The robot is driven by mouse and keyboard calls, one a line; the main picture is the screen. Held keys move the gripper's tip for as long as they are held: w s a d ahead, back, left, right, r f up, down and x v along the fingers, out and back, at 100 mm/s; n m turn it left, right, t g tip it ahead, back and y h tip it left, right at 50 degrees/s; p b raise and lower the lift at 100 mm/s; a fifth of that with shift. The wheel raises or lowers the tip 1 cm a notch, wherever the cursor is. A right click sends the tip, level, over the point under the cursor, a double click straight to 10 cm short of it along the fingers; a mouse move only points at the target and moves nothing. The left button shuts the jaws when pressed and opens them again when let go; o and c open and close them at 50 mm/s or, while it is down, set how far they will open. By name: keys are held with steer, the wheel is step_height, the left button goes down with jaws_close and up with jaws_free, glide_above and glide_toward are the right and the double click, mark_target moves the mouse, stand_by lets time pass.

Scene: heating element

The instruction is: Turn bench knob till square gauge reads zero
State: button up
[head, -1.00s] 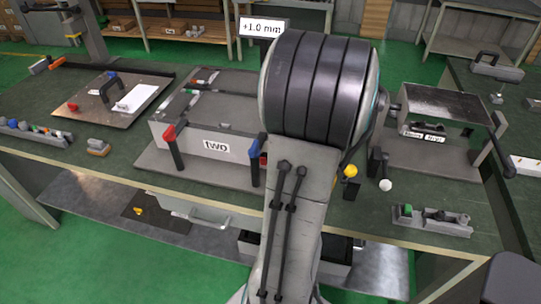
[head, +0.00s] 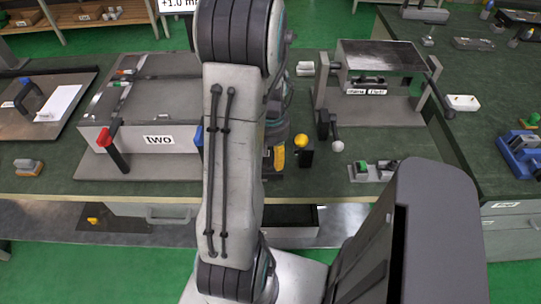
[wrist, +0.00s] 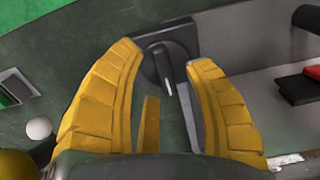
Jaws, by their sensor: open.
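In the wrist view a round black knob (wrist: 168,62) with a pale grey pointer mark sits on a dark square plate on a grey face. My gripper (wrist: 164,58) is open, its two yellow fingers spread to either side of the knob. I cannot tell whether they touch it. In the head view my arm hides the knob, and only a bit of a yellow finger (head: 278,157) shows beside it. A white readout tag (head: 178,4) at the top edge reads +1.0 mm, partly cut off. The square gauge itself is not clearly visible.
A grey block marked "two" (head: 160,141) with a red-topped lever (head: 107,134) stands left of my arm. A yellow ball lever (head: 301,141) and white ball lever (head: 338,146) stand close on the right. A grey fixture (head: 383,55) stands behind them.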

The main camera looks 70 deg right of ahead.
steer(key=shift+f, duration=0.4)
jaws_close()
stand_by(0.4)
